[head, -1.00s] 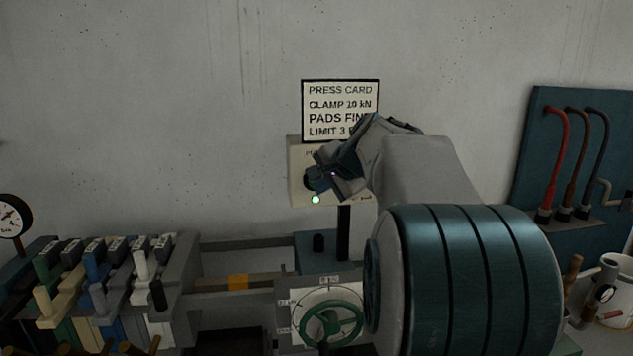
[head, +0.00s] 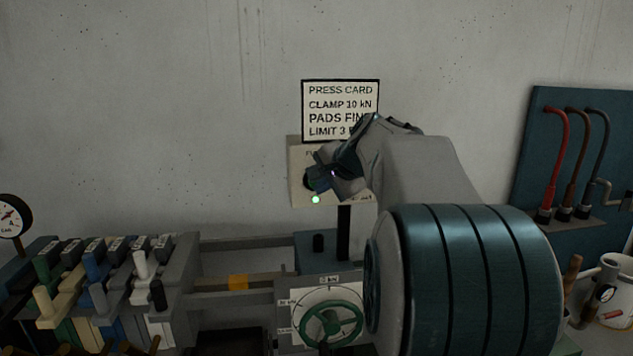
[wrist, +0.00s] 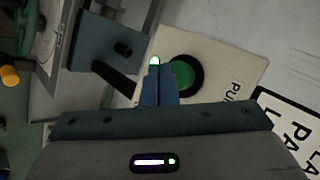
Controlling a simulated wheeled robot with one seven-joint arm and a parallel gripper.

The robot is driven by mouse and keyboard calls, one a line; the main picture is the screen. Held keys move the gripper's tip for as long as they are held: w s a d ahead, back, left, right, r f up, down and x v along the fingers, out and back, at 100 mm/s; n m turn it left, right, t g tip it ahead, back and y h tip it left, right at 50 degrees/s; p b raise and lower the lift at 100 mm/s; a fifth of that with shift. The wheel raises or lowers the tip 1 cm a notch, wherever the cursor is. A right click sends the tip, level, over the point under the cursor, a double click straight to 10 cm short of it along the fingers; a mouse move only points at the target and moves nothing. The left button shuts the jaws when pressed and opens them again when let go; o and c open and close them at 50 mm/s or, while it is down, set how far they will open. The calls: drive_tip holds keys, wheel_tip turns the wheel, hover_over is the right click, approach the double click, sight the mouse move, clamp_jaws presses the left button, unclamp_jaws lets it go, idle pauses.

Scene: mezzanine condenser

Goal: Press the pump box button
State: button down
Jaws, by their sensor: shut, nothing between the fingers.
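The pump box (head: 299,153) is a cream panel on a post at the wall, below the press card; it also shows in the wrist view (wrist: 225,65). Its green round button (wrist: 184,77) sits in a black ring in the wrist view; in the head view my gripper mostly covers it. A small green lamp (head: 315,199) glows below the button. My gripper (head: 316,180) is shut and empty, with its fingertips in front of the box. In the wrist view the fingers (wrist: 154,78) overlap the button's left edge. I cannot tell whether they touch it.
The press card (head: 340,108) hangs just above the box. Below stand a press with a green handwheel (head: 331,323) and a row of coloured levers (head: 98,280) at the left. A teal board with hoses (head: 570,165) and a white mug (head: 612,295) are at the right.

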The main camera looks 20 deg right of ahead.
drive_tip(key=shift+w, duration=0.15)
drive_tip(key=shift+w+d, duration=0.15)
drive_tip(key=shift+w, duration=0.15)
drive_tip(key=shift+w+d+p, duration=0.15)
drive_tip(key=shift+w+p, duration=0.35)
drive_tip(key=shift+w, duration=0.05)
idle(1.0)
drive_tip(key=shift+s, duration=0.15)
drive_tip(key=shift+s+a+b, duration=0.3)
drive_tip(key=shift+s+b, duration=0.3)
drive_tip(key=shift+s, duration=0.25)
drive_tip(key=s+a+b, duration=0.1)
drive_tip(key=s+b, duration=0.1)
drive_tip(key=s, duration=0.3)
drive_tip(key=shift+s+a+b, duration=0.3)
drive_tip(key=shift+s+b, duration=0.1)
